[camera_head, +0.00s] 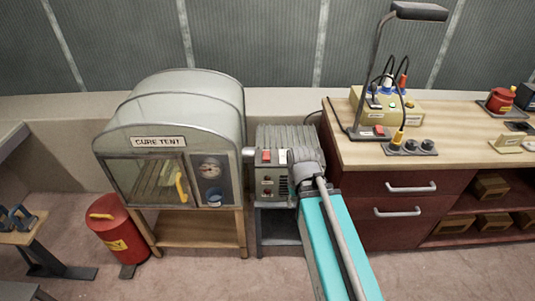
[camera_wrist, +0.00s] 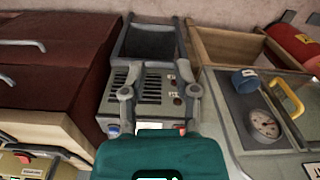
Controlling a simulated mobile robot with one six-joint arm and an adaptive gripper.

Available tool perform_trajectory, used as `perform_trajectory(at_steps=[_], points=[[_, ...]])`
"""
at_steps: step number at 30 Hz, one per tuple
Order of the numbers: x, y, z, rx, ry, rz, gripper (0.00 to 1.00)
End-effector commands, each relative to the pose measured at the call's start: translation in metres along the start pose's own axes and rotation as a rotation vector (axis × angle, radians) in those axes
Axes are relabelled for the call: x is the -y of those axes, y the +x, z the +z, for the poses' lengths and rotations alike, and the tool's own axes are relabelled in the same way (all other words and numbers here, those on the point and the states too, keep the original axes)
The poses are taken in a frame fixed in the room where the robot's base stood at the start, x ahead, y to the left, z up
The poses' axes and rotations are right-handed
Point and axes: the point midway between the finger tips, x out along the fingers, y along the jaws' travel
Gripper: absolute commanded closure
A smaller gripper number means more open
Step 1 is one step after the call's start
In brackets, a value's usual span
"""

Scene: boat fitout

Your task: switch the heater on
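The heater (camera_head: 272,174) is a grey ribbed box between the cure tent and the workbench, standing on a low grey stand. A red switch (camera_head: 266,156) and a pale switch or label (camera_head: 282,156) show on its upper face. In the wrist view the heater (camera_wrist: 150,88) appears turned over, with dark slots and small red marks on its front. My gripper (camera_wrist: 160,92) is open and empty, its two fingers apart in front of the heater. In the head view my arm hides the heater's right part. Whether the fingers touch it, and the switch's position, I cannot tell.
The cure tent (camera_head: 170,120), with a gauge and yellow handle, stands close left of the heater. The red-fronted workbench (camera_head: 385,185) stands close right, carrying a lamp (camera_head: 420,12) and a yellow box (camera_head: 405,115). A red canister (camera_head: 117,228) stands on the floor at left.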

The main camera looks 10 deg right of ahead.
Motion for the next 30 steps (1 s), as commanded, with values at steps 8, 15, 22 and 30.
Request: perform_trajectory(at_steps=[8, 15, 22, 30], points=[[0.002, 0.005, -0.027, -0.031, -0.144, -0.069, 1.0], [0.006, 0.01, -0.064, -0.1, -0.36, -0.16, 1.0], [0.007, 0.011, -0.101, -0.196, -0.572, -0.235, 1.0], [0.005, 0.01, -0.144, -0.339, -0.811, -0.294, 1.0]])
